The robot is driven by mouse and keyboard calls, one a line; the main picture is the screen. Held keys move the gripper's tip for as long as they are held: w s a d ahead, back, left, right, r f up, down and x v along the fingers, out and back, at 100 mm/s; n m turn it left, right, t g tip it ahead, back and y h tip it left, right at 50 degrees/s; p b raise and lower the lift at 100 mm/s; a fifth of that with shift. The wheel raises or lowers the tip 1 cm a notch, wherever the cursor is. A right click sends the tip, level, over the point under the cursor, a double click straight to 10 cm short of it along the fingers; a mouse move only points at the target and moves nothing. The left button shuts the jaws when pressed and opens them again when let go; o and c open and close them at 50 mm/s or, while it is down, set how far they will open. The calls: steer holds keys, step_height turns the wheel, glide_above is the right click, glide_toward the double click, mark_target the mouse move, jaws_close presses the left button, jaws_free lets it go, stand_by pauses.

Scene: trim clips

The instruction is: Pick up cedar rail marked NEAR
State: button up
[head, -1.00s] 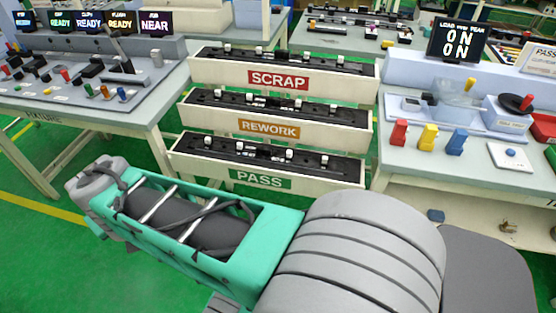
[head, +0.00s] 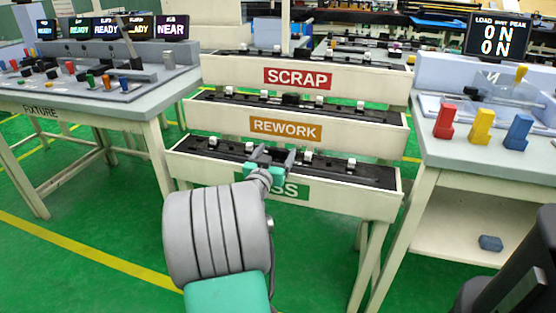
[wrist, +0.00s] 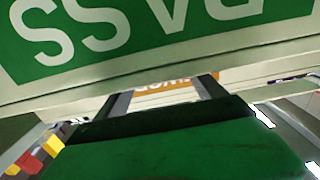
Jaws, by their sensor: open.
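I cannot pick out a rail marked NEAR. The word NEAR shows only on a small screen (head: 172,29) above the left bench. My gripper (head: 272,156) is open, in front of the PASS bin (head: 350,197), and hides part of its green label. In the wrist view the two fingers of my gripper (wrist: 163,95) stand apart with no object between them. Part of the orange REWORK sign shows beyond them, and the PASS label (wrist: 95,35) fills the top, upside down. Dark strips with white blocks lie in the PASS bin.
The REWORK bin (head: 340,132) and SCRAP bin (head: 370,88) rise behind. The left bench (head: 120,105) holds a fixture panel. The right bench (head: 470,158) holds red, yellow and blue blocks. Green floor is open at the lower left.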

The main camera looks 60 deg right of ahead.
steer(key=shift+w+d, duration=0.2)
steer(key=shift+d, duration=1.05)
steer(key=shift+c, duration=0.4)
jaws_close()
